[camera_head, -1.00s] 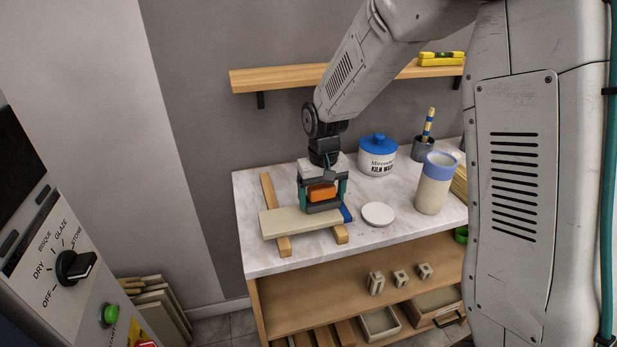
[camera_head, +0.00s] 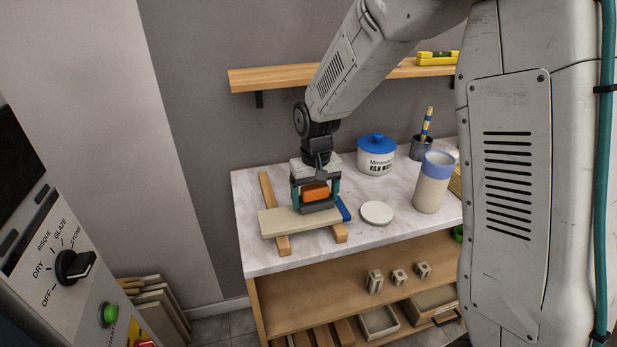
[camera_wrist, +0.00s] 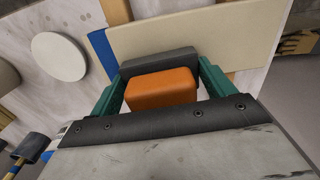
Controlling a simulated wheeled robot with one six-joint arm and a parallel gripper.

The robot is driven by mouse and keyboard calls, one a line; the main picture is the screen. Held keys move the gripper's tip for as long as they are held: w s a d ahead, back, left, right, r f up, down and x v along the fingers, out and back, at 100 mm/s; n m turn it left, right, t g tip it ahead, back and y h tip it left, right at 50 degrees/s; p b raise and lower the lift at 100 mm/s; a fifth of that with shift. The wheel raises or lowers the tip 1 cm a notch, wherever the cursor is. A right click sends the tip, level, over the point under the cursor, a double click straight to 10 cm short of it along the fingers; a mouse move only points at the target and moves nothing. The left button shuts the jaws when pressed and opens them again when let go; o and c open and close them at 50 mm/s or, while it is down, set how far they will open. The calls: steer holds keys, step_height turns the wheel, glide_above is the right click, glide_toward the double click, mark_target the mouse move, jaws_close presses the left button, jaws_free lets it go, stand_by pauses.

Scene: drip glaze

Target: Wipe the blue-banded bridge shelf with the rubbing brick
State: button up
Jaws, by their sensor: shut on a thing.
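The bridge shelf (camera_head: 283,222) is a flat cream slab with a blue band at its right end. It lies across two wooden strips on the marble-topped table; it also shows in the wrist view (camera_wrist: 200,32). The rubbing brick is a dark grey block (camera_head: 318,207) with an orange top (camera_head: 315,192); in the wrist view its orange part (camera_wrist: 162,88) sits between the green fingers. My gripper (camera_head: 316,193) is shut on it, above the right half of the shelf near the blue band. The brick's underside is hidden, so I cannot tell whether it touches the slab.
A white disc (camera_head: 376,213) lies just right of the shelf. A blue-topped cup (camera_head: 433,184), a blue-lidded jar (camera_head: 376,158) and a brush pot (camera_head: 420,148) stand farther right and back. A wooden wall shelf (camera_head: 275,78) is behind my arm.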

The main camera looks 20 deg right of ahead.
mark_target(317, 187)
step_height(317, 187, up, 3)
steer(key=shift+d, duration=0.15)
steer(key=shift+r, duration=2.6)
